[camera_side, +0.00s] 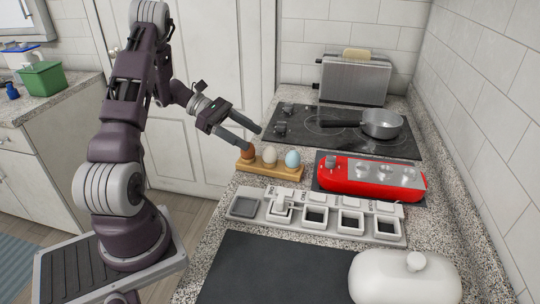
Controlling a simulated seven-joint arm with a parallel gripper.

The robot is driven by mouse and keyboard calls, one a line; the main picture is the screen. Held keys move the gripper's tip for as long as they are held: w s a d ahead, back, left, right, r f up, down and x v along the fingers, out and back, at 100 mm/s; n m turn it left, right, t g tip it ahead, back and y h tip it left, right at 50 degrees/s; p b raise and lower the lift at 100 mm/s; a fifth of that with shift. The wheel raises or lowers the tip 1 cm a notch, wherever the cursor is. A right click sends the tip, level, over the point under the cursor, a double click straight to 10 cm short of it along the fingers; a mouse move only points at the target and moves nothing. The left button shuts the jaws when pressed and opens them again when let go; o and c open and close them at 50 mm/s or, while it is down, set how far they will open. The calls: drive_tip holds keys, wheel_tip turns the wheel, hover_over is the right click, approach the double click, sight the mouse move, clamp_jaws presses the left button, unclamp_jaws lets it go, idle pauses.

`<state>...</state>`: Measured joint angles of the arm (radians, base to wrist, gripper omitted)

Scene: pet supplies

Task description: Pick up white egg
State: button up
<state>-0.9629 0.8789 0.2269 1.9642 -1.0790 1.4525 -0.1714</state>
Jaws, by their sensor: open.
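A white egg (270,155) stands in the middle of a wooden egg holder (270,169) on the counter. A brown egg (248,152) stands to its left and a pale blue egg (292,159) to its right. My gripper (256,140) is open and empty, with its fingers pointing down to the right. In the picture its fingertips are just above and left of the white egg, near the brown egg. I cannot tell the exact gap in depth.
A red egg cooker (345,176) lies right of the holder. A white condiment tray (385,229) with several small dishes is in front. Behind are a stove (290,127), a saucepan (382,124) and a toaster (353,80). A dark mat (270,270) and white butter dish (405,280) are nearest.

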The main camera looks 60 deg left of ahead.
sight(270, 155)
drive_tip(key=shift+w+a+f+n+t, duration=0.15)
drive_tip(key=shift+f+n, duration=0.1)
drive_tip(key=shift+f, duration=0.15)
drive_tip(key=shift+w+a+f+n+t, duration=0.15)
drive_tip(key=shift+f+n, duration=0.1)
drive_tip(key=shift+f, duration=0.15)
drive_tip(key=x, duration=0.6)
drive_tip(key=shift+s+d+f, duration=0.15)
drive_tip(key=shift+s+d, duration=0.05)
drive_tip(key=shift+s, duration=0.1)
clamp_jaws()
